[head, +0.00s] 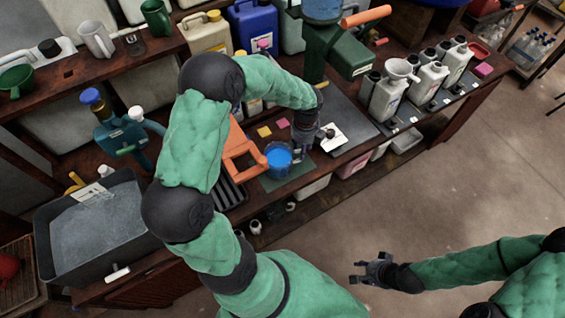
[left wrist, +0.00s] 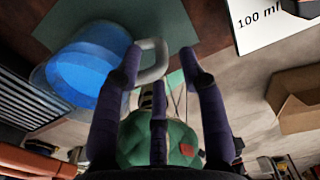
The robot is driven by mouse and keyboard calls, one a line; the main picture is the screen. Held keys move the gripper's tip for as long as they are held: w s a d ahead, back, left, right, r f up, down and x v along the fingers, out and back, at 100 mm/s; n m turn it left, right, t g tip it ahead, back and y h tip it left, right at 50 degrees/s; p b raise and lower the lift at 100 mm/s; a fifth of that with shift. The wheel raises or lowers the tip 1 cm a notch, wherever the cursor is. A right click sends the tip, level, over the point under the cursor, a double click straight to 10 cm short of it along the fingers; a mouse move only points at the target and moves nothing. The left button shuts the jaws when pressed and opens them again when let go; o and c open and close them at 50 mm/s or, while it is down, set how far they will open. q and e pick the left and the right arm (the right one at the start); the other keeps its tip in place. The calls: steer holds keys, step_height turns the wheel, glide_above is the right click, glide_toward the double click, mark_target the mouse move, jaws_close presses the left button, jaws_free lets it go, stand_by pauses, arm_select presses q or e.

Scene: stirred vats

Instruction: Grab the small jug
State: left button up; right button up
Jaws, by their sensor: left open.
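A small jug (head: 278,160) with blue contents stands on a dark green mat (head: 268,183) on the bench. In the left wrist view the jug (left wrist: 85,68) has a pale handle (left wrist: 154,62) facing my gripper. My left gripper (head: 305,146) is right beside the jug on its handle side. In the left wrist view its fingers (left wrist: 165,72) are spread, with part of the handle between them. I cannot tell whether they touch it. My right gripper (head: 358,271) is open and empty, over the floor in front of the bench.
A white card (head: 333,138) lies right of the jug; it reads "100 ml" in the left wrist view (left wrist: 265,22). An orange frame (head: 240,152) stands close left. A grey basin (head: 95,225) is farther left. White bottles (head: 390,95) line the bench at right.

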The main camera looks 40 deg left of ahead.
arm_select(q)
step_height(320, 180, down, 4)
steer(key=shift+d+f+b, duration=0.1)
steer(key=shift+b, duration=0.65)
jaws_close()
steer(key=shift+w+r, duration=0.1)
steer(key=shift+r, duration=0.15)
